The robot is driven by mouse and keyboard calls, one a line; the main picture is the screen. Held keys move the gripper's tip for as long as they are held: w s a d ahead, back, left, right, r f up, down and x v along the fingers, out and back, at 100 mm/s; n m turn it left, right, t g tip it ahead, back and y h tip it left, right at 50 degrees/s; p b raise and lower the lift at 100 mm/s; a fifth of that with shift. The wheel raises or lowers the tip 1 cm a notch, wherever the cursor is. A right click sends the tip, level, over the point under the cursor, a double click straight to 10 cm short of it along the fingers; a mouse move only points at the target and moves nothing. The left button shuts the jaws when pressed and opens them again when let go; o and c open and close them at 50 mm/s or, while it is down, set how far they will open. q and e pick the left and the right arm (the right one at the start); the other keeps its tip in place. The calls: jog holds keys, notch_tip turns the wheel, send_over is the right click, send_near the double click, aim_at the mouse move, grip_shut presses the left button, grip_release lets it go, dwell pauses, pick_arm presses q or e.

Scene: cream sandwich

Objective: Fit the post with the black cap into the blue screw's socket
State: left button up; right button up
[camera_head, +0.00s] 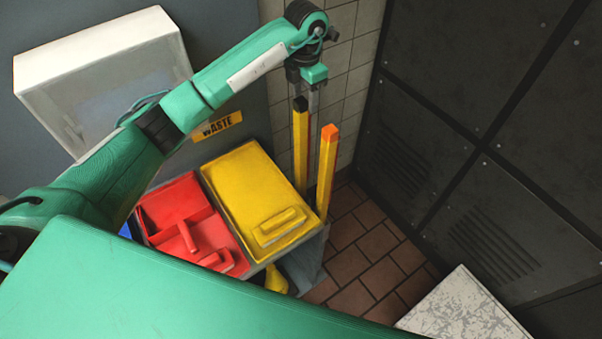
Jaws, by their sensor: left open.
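The post with the black cap (300,145) is a yellow upright pole beside the tiled wall, right of the cart. Its black cap (300,103) is at its top. My left gripper (306,94) points down at the top of this post, with its fingers open. One finger shows close to the right of the cap; I cannot tell whether it touches. I cannot make out a blue screw or its socket. A small blue patch (125,231) shows at the cart's left edge, mostly hidden by my arm. My right gripper is not in view.
A similar yellow post with an orange cap (328,165) stands just to the right. The cart has a yellow lid (235,190) and a red lid (157,208). A white box (100,75) is on the wall. Brown floor tiles (370,243) are clear at right.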

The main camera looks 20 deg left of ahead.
aim_at(301, 110)
pick_arm(q)
jog(key=shift+s+a+f, duration=0.15)
jog(key=shift+s+f, duration=0.05)
jog(key=shift+f, duration=0.25)
jog(key=shift+s+a+f, duration=0.1)
jog(key=shift+s+f, duration=0.1)
jog(key=shift+f, duration=0.2)
jog(key=f, duration=0.1)
jog(key=f+b, duration=0.1)
jog(key=f, duration=0.1)
jog(key=shift+a+f, duration=0.15)
jog(key=shift+a, duration=0.1)
jog(key=c, duration=0.6)
grip_shut()
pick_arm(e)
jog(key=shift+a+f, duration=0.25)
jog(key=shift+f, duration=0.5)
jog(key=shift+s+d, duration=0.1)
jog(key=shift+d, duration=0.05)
